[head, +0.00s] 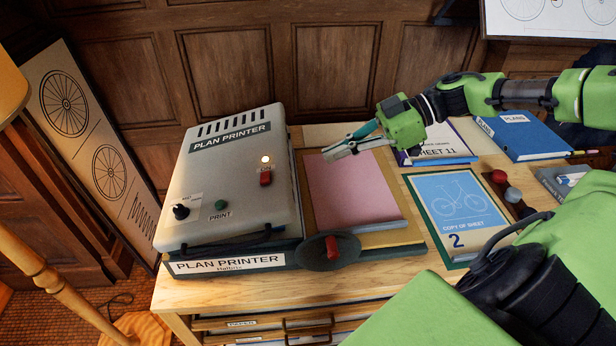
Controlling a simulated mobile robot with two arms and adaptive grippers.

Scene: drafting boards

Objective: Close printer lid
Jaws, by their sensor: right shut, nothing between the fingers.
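The plan printer (230,262) stands on the left of the wooden desk. Its grey upper body (205,175), which looks like the lid, carries vents, a PRINT button and a lit lamp; a black handle (225,243) runs along its front edge. It appears to lie down on the dark base, with no clear gap showing. My right gripper (332,153) is shut and empty, above the back edge of the pink sheet (352,190), to the right of the grey body and apart from it. My left gripper is not in view.
A red knob (332,247) on a dark round plate sits at the printer's front right. To the right lie a blue bicycle sheet (461,207), a SHEET 11 folder (440,150) and a blue PLANS binder (523,136). My green arm parts fill the lower right.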

